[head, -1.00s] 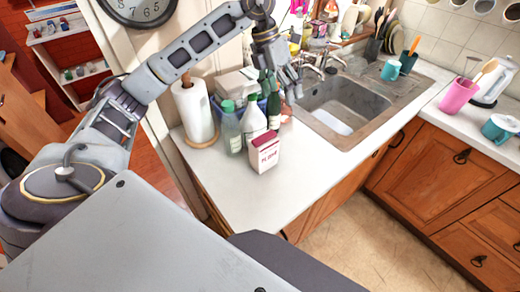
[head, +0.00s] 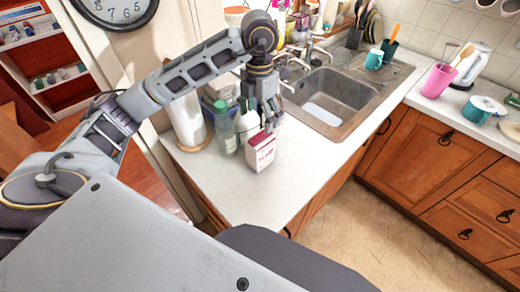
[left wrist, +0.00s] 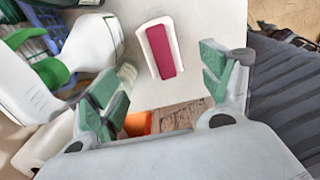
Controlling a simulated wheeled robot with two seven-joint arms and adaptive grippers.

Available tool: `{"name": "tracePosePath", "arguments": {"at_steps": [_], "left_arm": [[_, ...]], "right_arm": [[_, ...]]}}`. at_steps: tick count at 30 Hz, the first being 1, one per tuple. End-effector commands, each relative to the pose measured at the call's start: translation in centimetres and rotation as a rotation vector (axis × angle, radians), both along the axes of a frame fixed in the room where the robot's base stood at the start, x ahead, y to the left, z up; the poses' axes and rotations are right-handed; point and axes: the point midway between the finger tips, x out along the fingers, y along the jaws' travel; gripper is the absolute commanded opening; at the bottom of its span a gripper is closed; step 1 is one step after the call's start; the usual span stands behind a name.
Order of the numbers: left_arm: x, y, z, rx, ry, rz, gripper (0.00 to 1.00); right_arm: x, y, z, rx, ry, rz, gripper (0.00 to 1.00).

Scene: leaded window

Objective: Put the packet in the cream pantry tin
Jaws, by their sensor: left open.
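The packet (head: 261,152) is a small white box with a dark red top and red lettering. It stands upright on the white counter in front of the bottles. In the left wrist view its red top (left wrist: 161,52) shows from above, between and beyond the fingers. My left gripper (head: 263,120) is open and empty, just above and behind the packet in the head view. Its green-padded fingers also show in the left wrist view (left wrist: 157,88). I cannot make out the cream pantry tin. My right gripper is not in view.
A green-capped bottle (head: 225,128) and a white bottle (head: 247,126) stand close behind the packet. A paper towel roll (head: 187,124) is left of them. The sink (head: 325,98) lies at the right. The counter (head: 270,196) in front of the packet is clear.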

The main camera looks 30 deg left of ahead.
Motion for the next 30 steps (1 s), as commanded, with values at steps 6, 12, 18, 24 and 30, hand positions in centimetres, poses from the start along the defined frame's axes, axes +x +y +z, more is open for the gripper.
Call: {"name": "tracePosePath", "arguments": {"at_steps": [6, 12, 18, 24, 30], "left_arm": [[0.0, 0.0, -1.1, 0.001, 0.003, 0.001, 0.80], [-0.1, 0.1, -3.1, 0.001, 0.003, 0.002, 0.80], [-0.1, 0.0, -5.5, 0.000, 0.004, 0.000, 0.80], [0.0, 0.0, -7.6, 0.000, 0.002, 0.001, 0.80], [0.0, 0.0, -8.5, -0.001, 0.001, 0.000, 0.80]], "right_arm": [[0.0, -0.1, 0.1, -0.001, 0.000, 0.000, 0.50], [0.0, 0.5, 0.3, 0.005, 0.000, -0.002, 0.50], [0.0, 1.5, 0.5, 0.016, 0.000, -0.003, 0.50], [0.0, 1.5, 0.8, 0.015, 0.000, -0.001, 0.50], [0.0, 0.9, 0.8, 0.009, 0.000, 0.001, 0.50]]}}
